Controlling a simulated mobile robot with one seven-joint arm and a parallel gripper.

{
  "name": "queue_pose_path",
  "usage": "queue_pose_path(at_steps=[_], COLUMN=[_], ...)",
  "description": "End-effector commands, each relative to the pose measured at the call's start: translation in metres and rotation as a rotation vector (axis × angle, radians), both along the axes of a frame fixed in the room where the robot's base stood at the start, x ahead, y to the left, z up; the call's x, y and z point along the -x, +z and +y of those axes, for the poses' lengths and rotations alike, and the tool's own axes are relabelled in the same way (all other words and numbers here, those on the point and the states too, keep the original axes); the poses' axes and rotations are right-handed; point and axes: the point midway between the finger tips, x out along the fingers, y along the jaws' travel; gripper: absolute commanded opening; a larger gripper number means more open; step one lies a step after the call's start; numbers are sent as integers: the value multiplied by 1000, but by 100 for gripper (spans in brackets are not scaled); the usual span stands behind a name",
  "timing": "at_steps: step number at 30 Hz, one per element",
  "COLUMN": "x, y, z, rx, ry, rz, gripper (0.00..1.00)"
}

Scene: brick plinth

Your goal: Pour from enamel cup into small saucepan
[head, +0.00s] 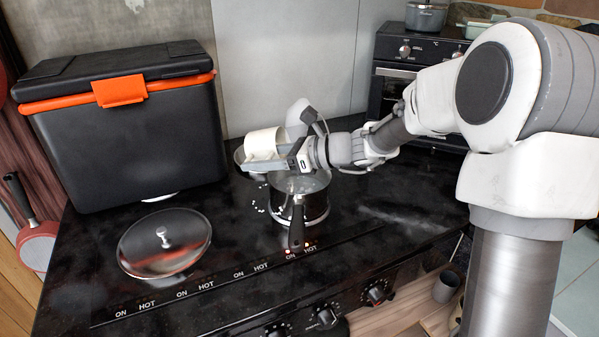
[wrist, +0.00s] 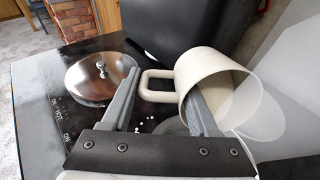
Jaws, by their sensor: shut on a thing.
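The cream enamel cup (head: 262,142) is held tilted on its side above the stove, and it also shows in the wrist view (wrist: 213,75). My gripper (wrist: 160,105) is shut on the cup at its handle side. The right finger reaches into the cup's mouth, and the handle lies between the fingers. The saucepan's contents are not clear.
Several small white bits (head: 256,208) lie on the black hob left of the saucepan. A round steel lid (head: 165,243) lies at the front left. A large black cooler box (head: 125,140) with an orange handle stands behind it. The hob right of the saucepan is clear.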

Motion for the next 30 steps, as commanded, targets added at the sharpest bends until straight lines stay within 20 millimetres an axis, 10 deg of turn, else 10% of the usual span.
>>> queue_pose_path(at_steps=[30], x=[5], y=[5], z=[-15], rx=[-132], ry=[1], rz=[-43], gripper=[0])
